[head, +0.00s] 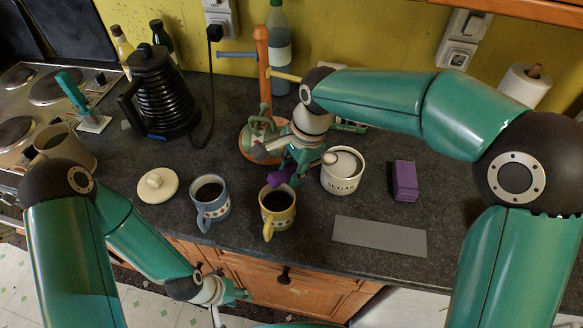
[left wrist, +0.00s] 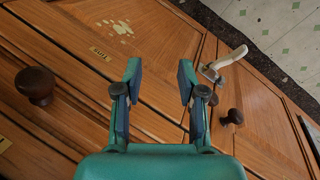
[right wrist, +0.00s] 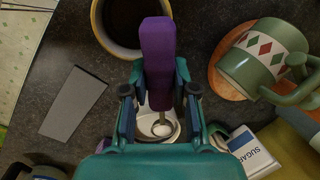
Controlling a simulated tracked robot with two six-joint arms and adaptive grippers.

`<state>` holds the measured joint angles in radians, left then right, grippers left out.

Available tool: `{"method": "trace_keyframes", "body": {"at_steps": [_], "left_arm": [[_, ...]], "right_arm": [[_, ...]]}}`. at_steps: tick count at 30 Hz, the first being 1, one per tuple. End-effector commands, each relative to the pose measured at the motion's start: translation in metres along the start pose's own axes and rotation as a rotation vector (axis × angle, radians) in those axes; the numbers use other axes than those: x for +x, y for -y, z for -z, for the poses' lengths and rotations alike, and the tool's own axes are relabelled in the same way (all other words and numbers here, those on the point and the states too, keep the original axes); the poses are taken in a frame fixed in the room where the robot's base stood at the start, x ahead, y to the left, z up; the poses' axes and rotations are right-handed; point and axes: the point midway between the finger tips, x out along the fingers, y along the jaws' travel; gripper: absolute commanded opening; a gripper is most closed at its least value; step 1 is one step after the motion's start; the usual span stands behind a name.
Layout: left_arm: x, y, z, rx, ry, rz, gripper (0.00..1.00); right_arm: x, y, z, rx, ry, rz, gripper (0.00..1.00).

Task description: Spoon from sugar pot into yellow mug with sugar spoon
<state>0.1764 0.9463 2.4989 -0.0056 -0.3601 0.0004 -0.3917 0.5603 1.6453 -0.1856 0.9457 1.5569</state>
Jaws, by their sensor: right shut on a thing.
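The white sugar pot (head: 343,181) stands open on the dark counter, right of the yellow mug (head: 268,222), which holds dark liquid. My right gripper (head: 290,170) is shut on the purple handle (right wrist: 157,60) of the sugar spoon, between mug and pot. The handle's free end (head: 279,178) is above the mug's rim. The spoon's metal end (head: 330,158) overlaps the pot's left rim; I cannot tell whether it is inside. In the right wrist view the pot (right wrist: 172,138) is partly hidden by my gripper. My left gripper (left wrist: 158,85) is open and empty before the cupboard fronts.
A blue mug (head: 209,208) with dark liquid and a cream lid (head: 158,185) sit to the left. A purple box (head: 404,181) and grey mat (head: 380,236) lie to the right.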

Motion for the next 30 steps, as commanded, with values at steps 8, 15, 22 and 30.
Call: {"method": "trace_keyframes", "body": {"at_steps": [8,15,22,30], "left_arm": [[0.033,0.012,0.000,0.000,0.000,0.000,0.40],[0.055,0.020,0.000,0.000,0.000,0.000,0.40],[0.053,0.019,0.000,0.000,0.000,0.000,0.40],[0.053,0.019,0.000,0.000,0.000,0.000,0.40]], "right_arm": [[-0.009,-0.003,0.005,0.003,0.098,0.106,0.00],[-0.017,-0.005,0.007,0.003,0.169,0.177,0.00],[-0.024,-0.004,0.005,0.002,0.182,0.186,0.00],[-0.023,-0.004,0.005,0.002,0.181,0.186,0.00]]}}
